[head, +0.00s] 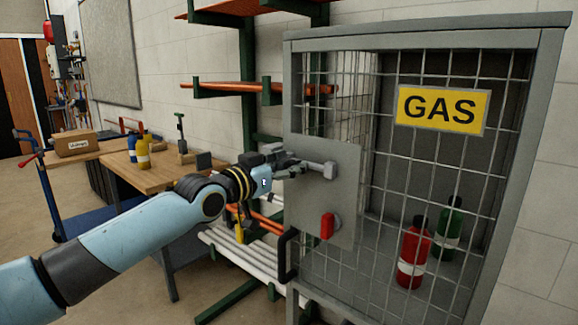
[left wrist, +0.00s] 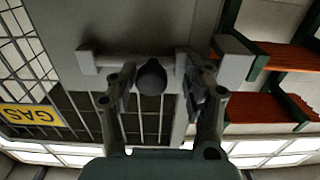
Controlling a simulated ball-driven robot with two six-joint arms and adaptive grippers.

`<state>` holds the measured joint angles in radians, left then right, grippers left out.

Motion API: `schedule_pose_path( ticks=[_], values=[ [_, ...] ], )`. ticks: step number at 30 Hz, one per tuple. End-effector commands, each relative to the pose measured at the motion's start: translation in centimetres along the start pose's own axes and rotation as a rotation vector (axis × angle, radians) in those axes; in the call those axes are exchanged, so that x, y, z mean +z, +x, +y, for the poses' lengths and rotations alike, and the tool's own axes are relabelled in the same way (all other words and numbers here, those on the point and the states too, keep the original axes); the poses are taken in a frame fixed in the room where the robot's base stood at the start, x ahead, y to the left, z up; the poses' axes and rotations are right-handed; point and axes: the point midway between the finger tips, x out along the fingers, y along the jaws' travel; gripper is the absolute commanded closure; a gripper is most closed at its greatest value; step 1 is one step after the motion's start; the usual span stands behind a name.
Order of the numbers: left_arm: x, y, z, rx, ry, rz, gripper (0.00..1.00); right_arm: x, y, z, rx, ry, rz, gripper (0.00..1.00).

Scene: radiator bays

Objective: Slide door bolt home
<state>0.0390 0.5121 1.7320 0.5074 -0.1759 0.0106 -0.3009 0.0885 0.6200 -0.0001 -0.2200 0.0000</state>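The door bolt (head: 314,166) is a grey bar on the grey plate (head: 345,190) of the gas cage door. My left gripper (head: 290,165) is at the bolt, by the plate's left edge. In the left wrist view the scene is upside down. There the bolt bar (left wrist: 101,60) runs sideways, and a dark round knob (left wrist: 150,77) lies between the fingers of my left gripper (left wrist: 160,82). The fingers are apart, with a gap between the knob and the right-hand finger. I cannot tell whether the left-hand finger touches the knob. My right gripper is not in view.
The mesh cage with a GAS sign (head: 442,108) holds a red bottle (head: 412,255) and a green bottle (head: 450,229). A red piece (head: 327,226) and a black door handle (head: 285,256) sit below the bolt. A rack with orange bars (head: 222,88) stands behind my left arm.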

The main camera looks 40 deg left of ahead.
Motion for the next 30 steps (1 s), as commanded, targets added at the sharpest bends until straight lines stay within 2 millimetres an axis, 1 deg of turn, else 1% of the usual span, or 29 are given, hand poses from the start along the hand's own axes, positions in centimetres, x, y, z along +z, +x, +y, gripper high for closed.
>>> schedule_pose_path(
  ticks=[4, 6, 8, 11, 18, 21, 24, 30],
  values=[
    [0.0, 0.0, 0.1, 0.000, -0.001, 0.000, 0.49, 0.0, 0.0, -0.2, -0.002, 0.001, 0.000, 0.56],
    [0.0, 0.0, 0.1, 0.001, -0.001, 0.000, 0.49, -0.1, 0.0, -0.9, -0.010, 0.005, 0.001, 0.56],
    [-0.3, 0.0, 0.1, 0.002, 0.000, 0.000, 0.49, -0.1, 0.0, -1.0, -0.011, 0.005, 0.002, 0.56],
    [-1.6, 0.0, 0.1, 0.003, 0.002, 0.003, 0.49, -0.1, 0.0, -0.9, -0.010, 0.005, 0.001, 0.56],
    [-6.5, 0.0, 0.0, 0.001, 0.003, 0.003, 0.49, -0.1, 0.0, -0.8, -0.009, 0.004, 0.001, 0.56],
    [-8.2, 0.0, -0.1, 0.000, 0.002, 0.003, 0.49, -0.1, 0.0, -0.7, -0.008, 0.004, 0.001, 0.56],
    [-9.4, 0.0, -0.1, -0.001, 0.001, 0.002, 0.49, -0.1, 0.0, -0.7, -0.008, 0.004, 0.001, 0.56],
    [-10.0, 0.0, -0.1, -0.001, 0.000, 0.000, 0.49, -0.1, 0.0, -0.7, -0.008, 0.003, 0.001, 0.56]
  ],
)
